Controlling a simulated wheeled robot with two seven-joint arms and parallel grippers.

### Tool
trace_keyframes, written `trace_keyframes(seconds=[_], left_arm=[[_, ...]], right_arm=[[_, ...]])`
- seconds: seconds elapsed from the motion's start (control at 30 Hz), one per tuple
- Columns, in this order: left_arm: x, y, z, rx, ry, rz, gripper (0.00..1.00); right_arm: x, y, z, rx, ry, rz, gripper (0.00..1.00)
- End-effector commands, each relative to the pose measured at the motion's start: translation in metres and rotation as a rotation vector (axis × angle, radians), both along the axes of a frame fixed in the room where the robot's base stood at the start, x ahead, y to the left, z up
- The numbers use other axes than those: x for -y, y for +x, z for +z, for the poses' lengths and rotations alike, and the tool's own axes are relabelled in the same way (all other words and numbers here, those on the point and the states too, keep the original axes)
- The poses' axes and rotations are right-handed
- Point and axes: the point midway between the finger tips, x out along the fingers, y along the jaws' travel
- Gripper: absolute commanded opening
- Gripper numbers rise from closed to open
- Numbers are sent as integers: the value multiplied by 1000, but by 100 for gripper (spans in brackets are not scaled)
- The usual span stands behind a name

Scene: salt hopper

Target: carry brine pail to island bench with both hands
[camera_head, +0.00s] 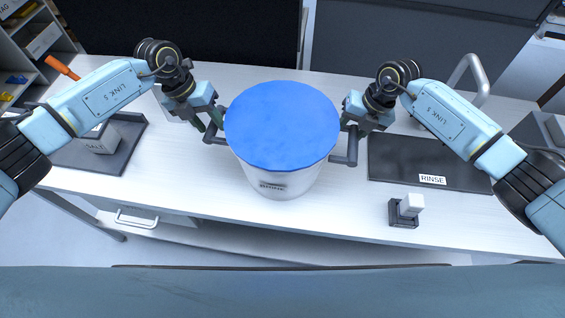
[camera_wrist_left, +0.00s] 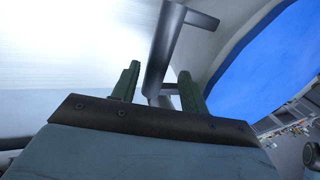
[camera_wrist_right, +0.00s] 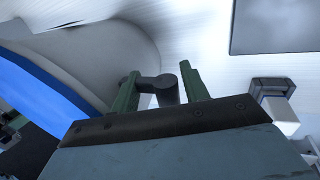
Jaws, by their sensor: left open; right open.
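The brine pail (camera_head: 282,186) is a white bucket with a blue top, standing upright on the white bench (camera_head: 190,180). A dark bar handle sticks out on each side. My left gripper (camera_head: 214,122) is open at the left handle (camera_head: 212,134); in the left wrist view that handle (camera_wrist_left: 165,50) stands between the green fingers (camera_wrist_left: 158,82). My right gripper (camera_head: 349,122) is open at the right handle (camera_head: 350,150); in the right wrist view the handle (camera_wrist_right: 167,88) lies between the fingers (camera_wrist_right: 158,82). I cannot tell whether the fingers touch the handles.
A dark mat labelled RINSE (camera_head: 400,160) lies right of the pail, with a small black and white block (camera_head: 405,210) in front. A dark tray (camera_head: 125,150) with a pale block is at left. A grey faucet (camera_head: 470,75) stands at the back right.

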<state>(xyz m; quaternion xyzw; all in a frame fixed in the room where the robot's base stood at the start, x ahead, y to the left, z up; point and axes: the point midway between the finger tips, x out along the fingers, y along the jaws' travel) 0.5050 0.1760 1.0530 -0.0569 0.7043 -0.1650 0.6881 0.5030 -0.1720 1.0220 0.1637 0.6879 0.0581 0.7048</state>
Motion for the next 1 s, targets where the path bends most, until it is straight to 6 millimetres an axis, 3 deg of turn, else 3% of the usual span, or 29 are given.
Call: trace_keyframes(seconds=[0.3,0.5,0.73,1.0], left_arm=[[-22,4,66,4,-1,3,44],[-29,5,92,2,-2,3,44],[-31,5,99,0,-3,1,44],[-31,5,99,0,-3,1,44]], right_arm=[[1,0,0,-1,-2,-2,45],[1,0,0,-1,-2,-2,45],[5,1,12,3,-3,-1,45],[22,-2,64,4,-4,-2,45]])
